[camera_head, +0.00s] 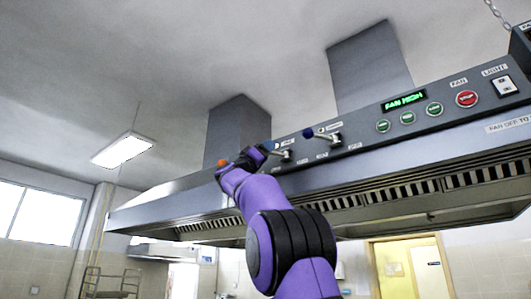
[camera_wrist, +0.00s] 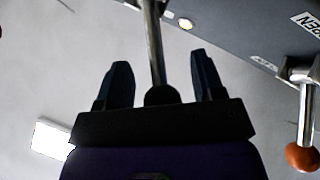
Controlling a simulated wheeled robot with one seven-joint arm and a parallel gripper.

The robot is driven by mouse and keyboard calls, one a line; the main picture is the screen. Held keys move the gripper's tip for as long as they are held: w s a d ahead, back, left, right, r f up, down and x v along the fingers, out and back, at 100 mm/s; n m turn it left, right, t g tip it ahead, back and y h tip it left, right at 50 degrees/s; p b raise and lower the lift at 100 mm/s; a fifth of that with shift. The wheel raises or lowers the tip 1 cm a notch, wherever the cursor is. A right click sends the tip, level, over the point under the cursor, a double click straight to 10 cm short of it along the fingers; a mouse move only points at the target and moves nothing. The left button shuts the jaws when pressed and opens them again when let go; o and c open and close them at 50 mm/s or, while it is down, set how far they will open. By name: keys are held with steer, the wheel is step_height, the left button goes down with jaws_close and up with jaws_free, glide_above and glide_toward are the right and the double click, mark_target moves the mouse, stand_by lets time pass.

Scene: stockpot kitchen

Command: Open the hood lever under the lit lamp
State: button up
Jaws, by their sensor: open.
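The range hood (camera_head: 400,150) carries a row of levers on its front panel. The fingers stand open on either side, with gaps to the rod.
Another lever (camera_head: 333,137) with a dark blue knob (camera_head: 308,133) is close to the right of my gripper. Further right are a green fan display (camera_head: 404,101), green buttons (camera_head: 408,118) and a red button (camera_head: 467,99). Two ducts rise behind the hood.

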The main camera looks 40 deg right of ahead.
jaws_close()
steer(key=shift+s+t, duration=0.1)
steer(key=shift+t, duration=0.2)
